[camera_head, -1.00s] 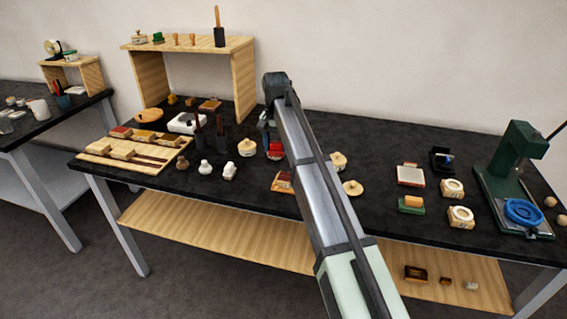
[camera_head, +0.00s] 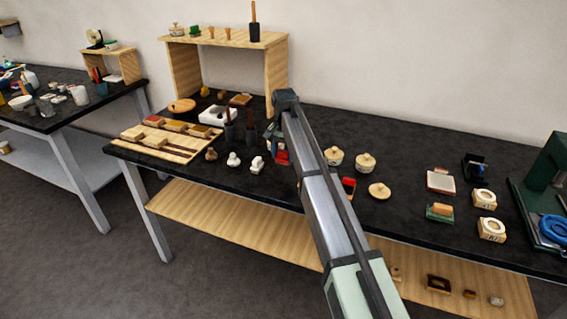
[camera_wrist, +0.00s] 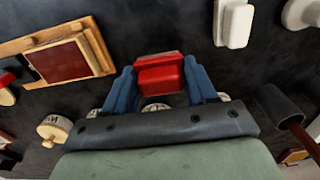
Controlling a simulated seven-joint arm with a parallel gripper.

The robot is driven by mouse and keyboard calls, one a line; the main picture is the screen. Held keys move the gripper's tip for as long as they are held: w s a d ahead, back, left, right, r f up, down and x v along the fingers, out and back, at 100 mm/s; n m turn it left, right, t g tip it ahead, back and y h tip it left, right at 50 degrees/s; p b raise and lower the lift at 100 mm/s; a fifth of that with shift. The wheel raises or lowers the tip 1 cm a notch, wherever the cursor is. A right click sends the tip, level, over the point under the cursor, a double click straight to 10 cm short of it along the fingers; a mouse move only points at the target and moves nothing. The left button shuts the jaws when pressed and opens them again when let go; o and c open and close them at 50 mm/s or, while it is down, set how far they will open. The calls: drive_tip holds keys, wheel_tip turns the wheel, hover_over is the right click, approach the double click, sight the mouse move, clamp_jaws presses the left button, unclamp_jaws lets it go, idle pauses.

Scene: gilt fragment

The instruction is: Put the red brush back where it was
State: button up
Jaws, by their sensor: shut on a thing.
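My gripper (camera_wrist: 161,82) is shut on a red block-shaped thing, which I take for the red brush (camera_wrist: 160,72); it sits between the blue fingers in the wrist view. Its underside and any bristles are hidden. In the head view the red brush (camera_head: 282,157) shows as a small red patch beside the arm's end, over the middle of the black table. My gripper is mostly hidden behind my arm there. Whether the brush touches the table is unclear.
A wooden tray (camera_head: 120,150) with red and yellow blocks lies left. Lidded pots (camera_head: 333,155) stand right. A dark red pad in a wooden frame (camera_wrist: 70,62) is close by. A wooden shelf (camera_head: 275,85) stands behind.

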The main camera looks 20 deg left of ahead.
sight(284, 162)
drive_tip(key=shift+f, duration=1.85)
drive_tip(key=shift+f, duration=0.15)
drive_tip(key=o, duration=1)
wheel_tip(284, 162, up, 12)
drive_tip(key=shift+d+r, duration=0.1)
drive_tip(key=shift+r, duration=0.1)
